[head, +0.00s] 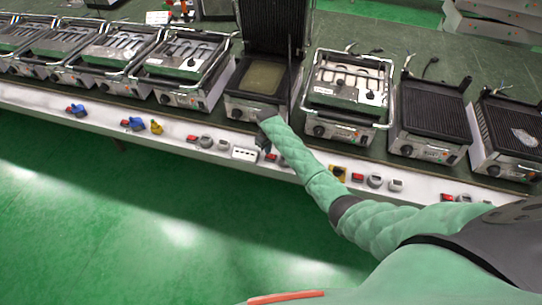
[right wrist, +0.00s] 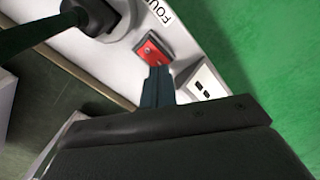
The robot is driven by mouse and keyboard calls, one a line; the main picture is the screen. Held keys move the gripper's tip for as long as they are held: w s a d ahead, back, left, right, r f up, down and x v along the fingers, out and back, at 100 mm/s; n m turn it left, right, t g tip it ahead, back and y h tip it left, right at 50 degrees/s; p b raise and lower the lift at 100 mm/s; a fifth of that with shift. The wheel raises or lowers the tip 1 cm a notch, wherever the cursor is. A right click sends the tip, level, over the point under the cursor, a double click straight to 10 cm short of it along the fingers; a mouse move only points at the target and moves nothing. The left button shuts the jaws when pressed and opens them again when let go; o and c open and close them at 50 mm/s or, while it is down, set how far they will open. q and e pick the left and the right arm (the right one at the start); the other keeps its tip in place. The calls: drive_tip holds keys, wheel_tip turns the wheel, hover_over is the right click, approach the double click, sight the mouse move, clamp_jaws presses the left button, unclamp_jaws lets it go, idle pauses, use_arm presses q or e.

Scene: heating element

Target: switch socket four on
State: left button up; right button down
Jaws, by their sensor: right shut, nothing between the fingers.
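The red rocker switch (right wrist: 153,49) of a socket sits on the white strip in the right wrist view. A partly cut-off label (right wrist: 162,10) starting "FOU" is beside it. My right gripper (right wrist: 157,72) is shut and empty, with its fingertips at the near edge of the switch; I cannot tell if they touch. In the head view the right gripper (head: 263,143) is over the front strip, below an open grill. A black plug (right wrist: 94,16) with a cable sits in the socket by the switch. My left gripper is out of view.
A white box (right wrist: 205,84) with dark slots is next to the switch; it also shows in the head view (head: 244,154). Several contact grills, such as one with a wire rack (head: 347,85), line the bench behind the white strip (head: 50,99). The green floor in front is clear.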

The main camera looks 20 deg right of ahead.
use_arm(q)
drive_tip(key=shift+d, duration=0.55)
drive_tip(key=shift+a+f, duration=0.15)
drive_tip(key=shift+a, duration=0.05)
use_arm(e)
drive_tip(key=shift+f, duration=0.25)
